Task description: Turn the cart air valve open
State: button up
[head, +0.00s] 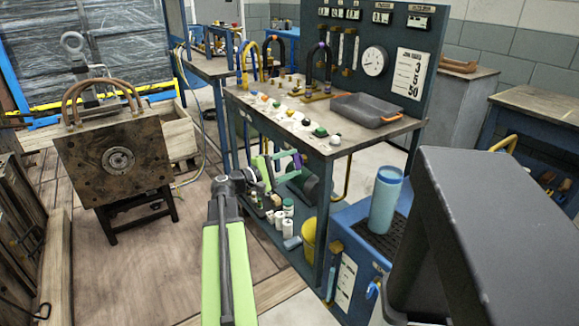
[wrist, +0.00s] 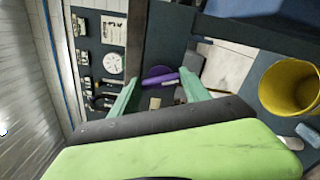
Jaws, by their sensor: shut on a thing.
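My gripper (head: 292,163) reaches out in front of the bench, just below its top edge, in the head view. Its green fingers are shut on a purple piece (head: 297,161). In the wrist view the purple piece (wrist: 160,78) lies crosswise between the two fingertips (wrist: 160,80). The frames do not show clearly what the purple piece belongs to. A small blue lever (head: 374,289) sits on the side of a blue cabinet at the lower right of the head view, well apart from my gripper. I cannot tell whether it is the cart air valve.
The bench (head: 345,149) carries a grey tray (head: 367,110), coloured knobs and a gauge panel (head: 374,62). White bottles stand on its lower shelf near a yellow bucket (wrist: 290,83). A blue tumbler (head: 385,199) stands on the cabinet. A mould block (head: 117,160) stands left; floor between is open.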

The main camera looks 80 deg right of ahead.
jog(key=shift+s+m, duration=0.1)
jog(key=shift+m, duration=2.2)
jog(key=shift+f, duration=0.1)
jog(key=o, duration=1.4)
jog(key=v, duration=1.7)
jog(key=shift+a, duration=0.15)
